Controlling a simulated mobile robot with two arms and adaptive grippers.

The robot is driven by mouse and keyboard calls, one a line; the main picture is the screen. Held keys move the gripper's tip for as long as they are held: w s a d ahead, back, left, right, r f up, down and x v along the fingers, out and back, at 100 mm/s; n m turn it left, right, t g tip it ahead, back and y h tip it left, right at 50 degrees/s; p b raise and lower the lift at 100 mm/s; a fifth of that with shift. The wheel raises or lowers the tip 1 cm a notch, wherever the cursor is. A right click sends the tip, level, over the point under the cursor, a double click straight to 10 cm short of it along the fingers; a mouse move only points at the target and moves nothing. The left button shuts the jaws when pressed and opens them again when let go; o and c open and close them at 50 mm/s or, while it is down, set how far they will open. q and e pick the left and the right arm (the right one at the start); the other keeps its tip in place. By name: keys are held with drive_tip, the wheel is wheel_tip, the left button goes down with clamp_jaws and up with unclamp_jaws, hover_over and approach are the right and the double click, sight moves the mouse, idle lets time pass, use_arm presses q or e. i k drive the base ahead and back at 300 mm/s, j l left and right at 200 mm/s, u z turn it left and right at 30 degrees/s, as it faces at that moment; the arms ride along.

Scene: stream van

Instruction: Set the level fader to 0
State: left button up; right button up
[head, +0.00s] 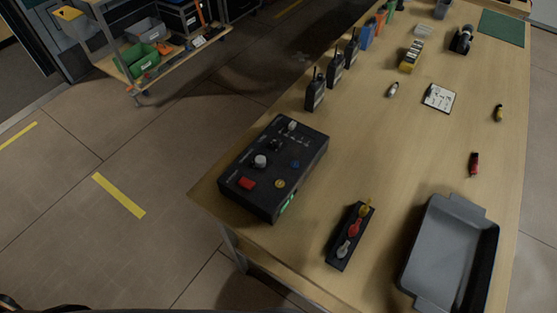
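A black control box (238,172) lies on the near left corner of the wooden table. Its top carries a red button (247,183), a pale knob (260,161), a dark knob (274,145), a yellow button (279,184) and a small blue button (295,164). A light grey cap (292,125) sits near its far end. I cannot tell for sure which control is the level fader, and its scale is too small to read. A green strip (288,203) glows on the near right side of the box. Neither of my grippers is in view.
A black rack (337,260) with yellow, red and grey pieces stands right of the box. A grey tray (484,222) is at the near right. Several black radios (316,92) stand beyond the box along the left edge. Clear tabletop (400,150) lies between. A tool cart (165,68) stands far left.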

sight(294, 124)
drive_tip(key=k+j+z, duration=0.15)
drive_tip(key=j+z, duration=0.3)
drive_tip(key=k+j+z, duration=0.15)
drive_tip(key=z, duration=0.35)
drive_tip(key=k+j+z, duration=0.25)
drive_tip(key=z, duration=0.2)
drive_tip(key=j, duration=0.1)
